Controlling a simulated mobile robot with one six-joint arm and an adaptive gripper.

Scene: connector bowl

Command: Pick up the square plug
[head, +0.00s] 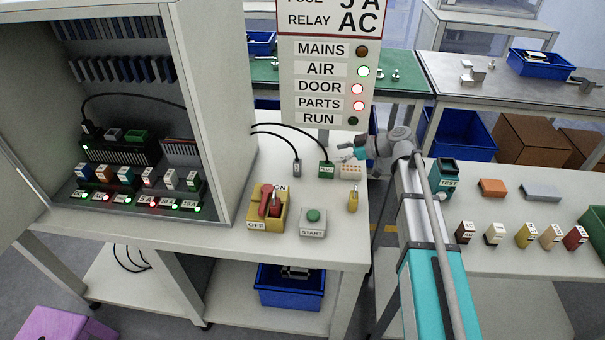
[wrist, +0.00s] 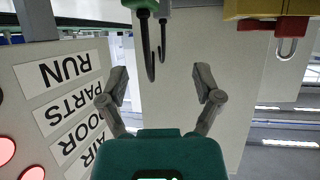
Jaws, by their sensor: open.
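Two cabled plugs stand on the left bench: a green block-shaped plug (head: 326,169) with a label and a narrower grey plug (head: 297,168). I cannot tell for certain which is the square one. In the wrist view the green plug (wrist: 145,5) and the grey plug (wrist: 164,8) are cut off at the top edge, their black cables hanging into the picture. My gripper (head: 346,153) is above the back of the bench, just right of and behind the green plug. In the wrist view my gripper (wrist: 160,88) is open and empty, its fingers apart from both plugs.
A beige block with holes (head: 350,172) stands right of the green plug. A red-and-yellow switch (head: 268,208), a start button box (head: 313,222) and a yellow padlock-like piece (head: 353,199) are nearer. The sign panel (head: 329,85) rises behind; the cabinet wall (head: 215,110) stands left.

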